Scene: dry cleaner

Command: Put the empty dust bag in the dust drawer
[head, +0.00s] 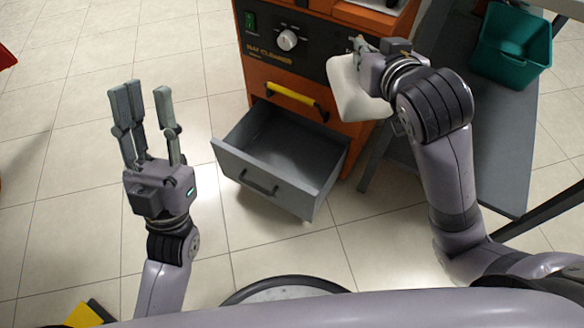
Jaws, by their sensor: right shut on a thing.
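The white dust bag (356,92) hangs from my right gripper (364,50), which is shut on it in front of the machine's orange front, above and to the right of the drawer in the picture. The grey dust drawer (244,181) is pulled out low on the machine, and the part of its inside that I see is empty. My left gripper (147,112) is open and empty, its fingers pointing up in the picture, left of the drawer and apart from it.
The orange mat cleaner (258,84) has a dial and a yellow handle (291,96) above the drawer. A green bin (512,45) stands on a grey surface (505,140) at the right. A yellow and black object (84,316) lies at the bottom left.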

